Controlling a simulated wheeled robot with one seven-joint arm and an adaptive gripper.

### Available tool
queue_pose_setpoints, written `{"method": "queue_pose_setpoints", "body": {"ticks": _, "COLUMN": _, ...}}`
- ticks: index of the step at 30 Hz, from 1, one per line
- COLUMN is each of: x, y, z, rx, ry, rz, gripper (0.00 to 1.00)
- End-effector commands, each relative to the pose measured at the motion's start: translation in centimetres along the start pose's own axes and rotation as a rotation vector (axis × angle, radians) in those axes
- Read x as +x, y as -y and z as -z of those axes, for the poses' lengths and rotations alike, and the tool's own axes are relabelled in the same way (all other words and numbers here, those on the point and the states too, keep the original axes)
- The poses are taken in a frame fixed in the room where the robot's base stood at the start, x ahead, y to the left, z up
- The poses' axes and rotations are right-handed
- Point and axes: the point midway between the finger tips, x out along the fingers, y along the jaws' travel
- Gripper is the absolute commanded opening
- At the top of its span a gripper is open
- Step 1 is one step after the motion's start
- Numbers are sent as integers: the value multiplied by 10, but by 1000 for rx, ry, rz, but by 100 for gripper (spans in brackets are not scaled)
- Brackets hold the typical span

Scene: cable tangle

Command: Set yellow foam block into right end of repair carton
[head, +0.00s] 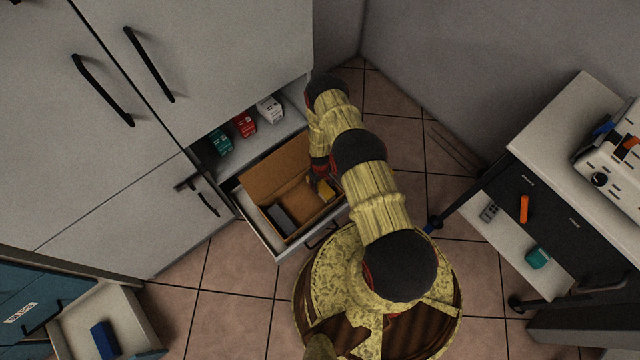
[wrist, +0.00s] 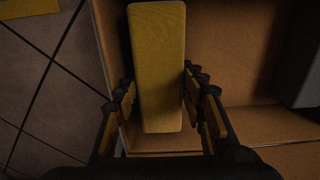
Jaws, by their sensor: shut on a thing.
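The yellow foam block (wrist: 157,40) is held lengthwise between the two fingers of my gripper (wrist: 160,95) in the wrist view. In the head view the block (head: 328,190) shows at the right end of the open brown carton (head: 272,178), with my gripper (head: 322,183) partly covering it. The block is over or inside that end; I cannot tell whether it touches the carton floor. A dark grey block (head: 282,217) lies in the left end of the carton. It also shows at the right edge of the wrist view (wrist: 306,60).
The carton sits in a pulled-out drawer (head: 262,228) of the grey cabinet. Teal, red and white boxes (head: 245,124) stand on the shelf behind it. A white-topped bench (head: 560,125) is at the right. A drawer with a blue block (head: 105,340) is at lower left.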

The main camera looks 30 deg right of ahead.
Motion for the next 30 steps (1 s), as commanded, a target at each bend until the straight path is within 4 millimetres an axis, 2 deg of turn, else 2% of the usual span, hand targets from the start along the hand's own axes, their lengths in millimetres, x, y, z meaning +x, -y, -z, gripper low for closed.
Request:
{"method": "queue_pose_setpoints", "body": {"ticks": 3, "x": 1, "y": 0, "z": 0, "rx": 0, "ry": -1, "rz": 0, "gripper": 24}}
{"method": "queue_pose_setpoints", "body": {"ticks": 4, "x": 1, "y": 0, "z": 0, "rx": 0, "ry": -1, "rz": 0, "gripper": 41}}
{"method": "queue_pose_setpoints", "body": {"ticks": 8, "x": 1, "y": 0, "z": 0, "rx": 0, "ry": 0, "rz": 0, "gripper": 48}}
{"method": "queue_pose_setpoints", "body": {"ticks": 16, "x": 1, "y": 0, "z": 0, "rx": 0, "ry": -1, "rz": 0, "gripper": 48}}
{"method": "queue_pose_setpoints", "body": {"ticks": 20, "x": -6, "y": 0, "z": 0, "rx": 0, "ry": 0, "rz": 0, "gripper": 48}}
{"method": "queue_pose_setpoints", "body": {"ticks": 22, "x": -14, "y": 0, "z": 0, "rx": 0, "ry": -1, "rz": 0, "gripper": 48}}
{"method": "queue_pose_setpoints", "body": {"ticks": 30, "x": -75, "y": -1, "z": 1, "rx": 0, "ry": -2, "rz": -1, "gripper": 48}}
